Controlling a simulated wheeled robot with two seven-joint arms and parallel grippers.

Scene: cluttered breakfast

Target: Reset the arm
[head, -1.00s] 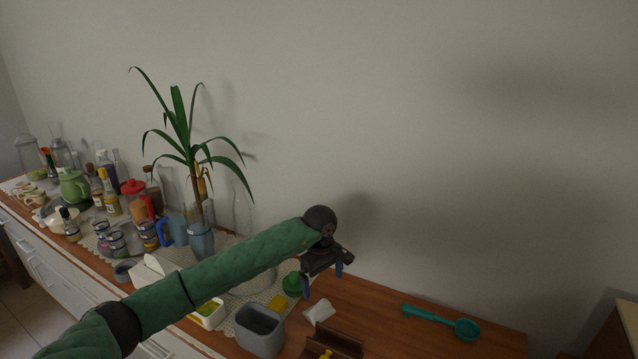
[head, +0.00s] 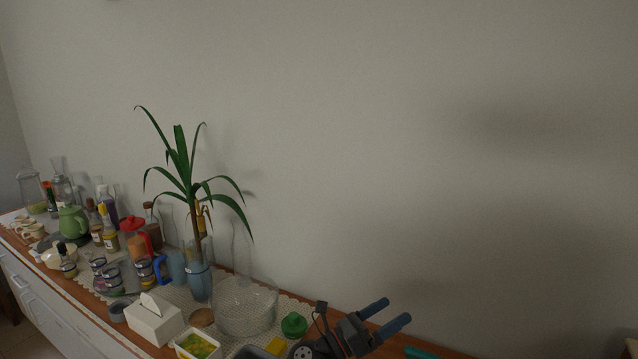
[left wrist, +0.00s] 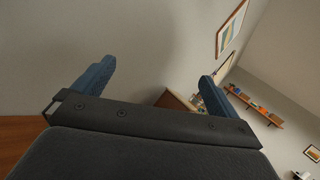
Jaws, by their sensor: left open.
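My left gripper (head: 385,316) is at the lower middle of the head view, in front of the wall and over the right part of the counter. Its two blue fingers are apart, with nothing between them. In the left wrist view the blue fingers (left wrist: 155,80) stand wide apart and empty, with wall and room behind them. Most of my left arm is below the head view's edge. My right gripper is not in view.
The wooden counter (head: 330,309) runs along the wall. Near the gripper are a green lidded object (head: 294,324), a glass bowl (head: 245,308), a tissue box (head: 155,322) and a potted plant (head: 199,282). A teal utensil (head: 420,353) shows at the bottom edge. Bottles and jugs crowd the left.

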